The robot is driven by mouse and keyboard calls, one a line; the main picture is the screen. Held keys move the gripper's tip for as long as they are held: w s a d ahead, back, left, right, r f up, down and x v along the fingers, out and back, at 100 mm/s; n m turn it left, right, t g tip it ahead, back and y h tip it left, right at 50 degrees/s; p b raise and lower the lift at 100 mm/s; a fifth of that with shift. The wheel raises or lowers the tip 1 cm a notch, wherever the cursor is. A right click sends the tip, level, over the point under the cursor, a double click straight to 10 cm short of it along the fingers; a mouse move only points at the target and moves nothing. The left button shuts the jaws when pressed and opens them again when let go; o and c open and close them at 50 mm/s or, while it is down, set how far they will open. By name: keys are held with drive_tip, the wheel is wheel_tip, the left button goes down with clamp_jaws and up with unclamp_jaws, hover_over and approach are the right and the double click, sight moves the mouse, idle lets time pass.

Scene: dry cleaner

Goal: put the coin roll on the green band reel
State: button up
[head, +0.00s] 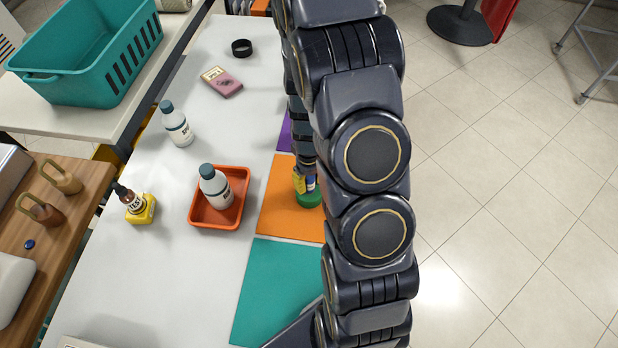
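A green round thing (309,197), which looks like the green band reel, sits on the orange mat (280,212), partly hidden by my arm. A small blue piece (310,183) shows just above it and may be the coin roll. I cannot tell whether it touches the reel. My gripper (303,180) points down over the reel, with a yellow patch beside the blue piece. My arm hides much of the gripper, so its fingers cannot be made out clearly.
A red tray (193,211) holding a white bottle (214,188) stands left of the mat. Another bottle (177,125), a yellow-based bottle (140,209), a pink box (222,82) and a black ring (241,47) stand on the white table. A teal mat (275,290) lies nearer.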

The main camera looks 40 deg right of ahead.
drive_tip(key=shift+o, duration=1.1)
drive_tip(key=shift+r, duration=0.15)
wheel_tip(320, 180, up, 12)
drive_tip(key=shift+w, duration=0.1)
drive_tip(key=s+a+r+g, duration=0.1)
drive_tip(key=s+a+r, duration=1.2)
drive_tip(key=s, duration=0.3)
drive_tip(key=shift+r, duration=0.15)
drive_tip(key=shift+s+a, duration=0.1)
